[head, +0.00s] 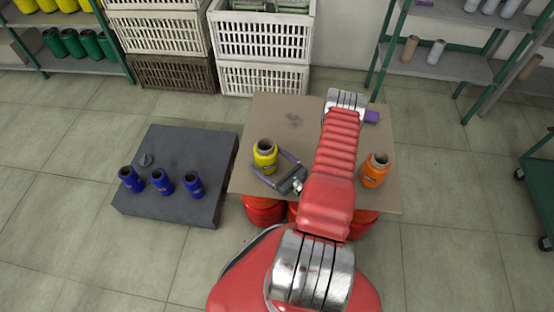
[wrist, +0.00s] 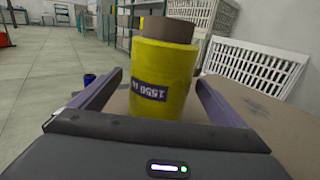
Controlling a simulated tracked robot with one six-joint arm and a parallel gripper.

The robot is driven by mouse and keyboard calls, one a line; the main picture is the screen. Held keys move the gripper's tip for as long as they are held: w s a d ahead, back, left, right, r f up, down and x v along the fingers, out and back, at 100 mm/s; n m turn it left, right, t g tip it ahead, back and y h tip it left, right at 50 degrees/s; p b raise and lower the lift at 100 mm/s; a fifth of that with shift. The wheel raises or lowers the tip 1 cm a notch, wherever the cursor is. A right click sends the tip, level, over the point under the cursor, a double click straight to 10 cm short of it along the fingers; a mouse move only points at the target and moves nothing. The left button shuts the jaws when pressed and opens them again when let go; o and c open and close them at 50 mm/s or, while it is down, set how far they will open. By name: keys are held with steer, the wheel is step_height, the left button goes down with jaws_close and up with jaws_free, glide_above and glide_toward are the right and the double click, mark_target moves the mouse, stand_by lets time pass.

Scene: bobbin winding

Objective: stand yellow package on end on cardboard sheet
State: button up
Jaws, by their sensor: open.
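The yellow package (head: 265,156), a yellow bobbin with a brown core showing at its top, stands upright on the cardboard sheet (head: 268,106), left of the sheet's middle. My gripper (head: 268,161) is low over the sheet, with its two purple fingers on either side of the package. In the wrist view the yellow package (wrist: 164,82) stands between the spread fingers of my gripper (wrist: 159,78), with a gap visible at each side. The jaws are open. The package's base is partly hidden behind the gripper body in the wrist view.
An orange bobbin (head: 375,170) stands at the sheet's right, and a purple item (head: 371,117) lies at its far right. Red spools (head: 264,210) are beneath the sheet. A dark platform (head: 180,142) with blue bobbins (head: 162,181) is at left. Crates (head: 262,40) stand behind.

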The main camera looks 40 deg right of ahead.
steer(key=shift+s, duration=0.1)
steer(key=s, duration=1.2)
steer(key=shift+s+d, duration=0.1)
steer(key=shift+d, duration=0.1)
steer(key=shift+s, duration=0.7)
